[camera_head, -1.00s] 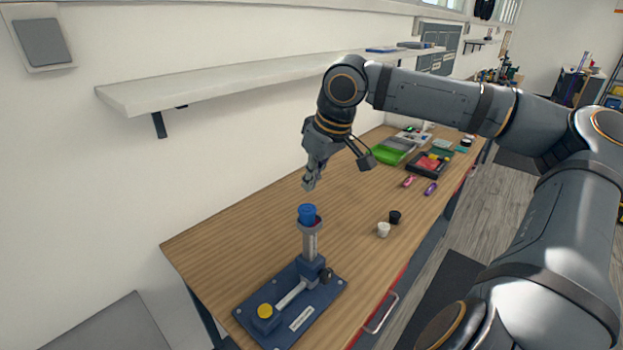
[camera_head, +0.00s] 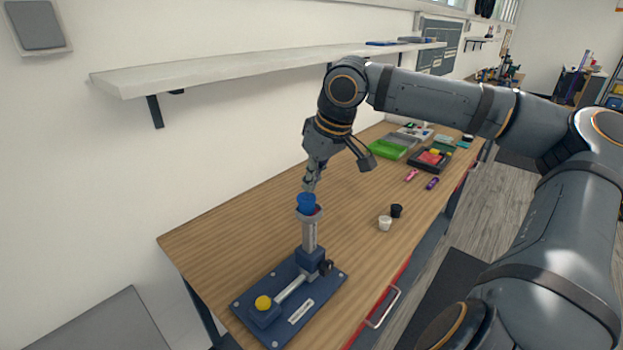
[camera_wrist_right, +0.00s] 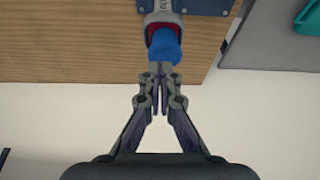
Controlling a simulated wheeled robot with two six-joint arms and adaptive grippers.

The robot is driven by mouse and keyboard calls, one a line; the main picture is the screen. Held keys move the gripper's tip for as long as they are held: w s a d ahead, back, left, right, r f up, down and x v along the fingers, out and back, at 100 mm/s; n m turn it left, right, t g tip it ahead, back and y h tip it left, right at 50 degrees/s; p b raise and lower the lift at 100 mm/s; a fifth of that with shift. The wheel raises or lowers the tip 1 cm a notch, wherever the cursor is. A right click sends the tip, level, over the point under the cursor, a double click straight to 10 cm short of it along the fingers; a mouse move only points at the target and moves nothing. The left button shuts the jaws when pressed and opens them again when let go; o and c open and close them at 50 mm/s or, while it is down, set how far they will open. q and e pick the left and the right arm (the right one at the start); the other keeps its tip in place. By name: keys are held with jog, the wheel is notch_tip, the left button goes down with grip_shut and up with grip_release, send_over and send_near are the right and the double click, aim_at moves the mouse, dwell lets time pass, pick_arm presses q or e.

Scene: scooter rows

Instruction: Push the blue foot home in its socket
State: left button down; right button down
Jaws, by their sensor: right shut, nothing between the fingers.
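The blue foot (camera_head: 307,201) stands up out of the socket (camera_head: 309,215) at the top of the grey post. The socket has a red inside, which shows in the right wrist view (camera_wrist_right: 161,23) around the blue foot (camera_wrist_right: 164,46). The post rises from a dark blue base plate (camera_head: 325,290) on the bench. My right gripper (camera_head: 309,189) is shut and empty, with its tips just above the blue foot. In the right wrist view the closed fingertips (camera_wrist_right: 160,72) meet the foot's edge; whether they touch cannot be told. My left gripper is not in view.
A yellow knob (camera_head: 263,303) sits on the base plate's near end. A white cup (camera_head: 385,223) and a black cup (camera_head: 396,210) stand to the right on the wooden bench (camera_head: 215,255). Green and black trays (camera_head: 388,149) lie farther back. A wall shelf (camera_head: 250,66) runs behind my arm.

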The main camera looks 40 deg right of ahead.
jog(key=shift+s+f+b, duration=0.1)
jog(key=shift+f+b, duration=0.65)
jog(key=shift+f, duration=0.3)
notch_tip(320, 180, up, 7)
jog(key=p, duration=0.8)
jog(key=shift+r, duration=0.1)
dwell(0.3)
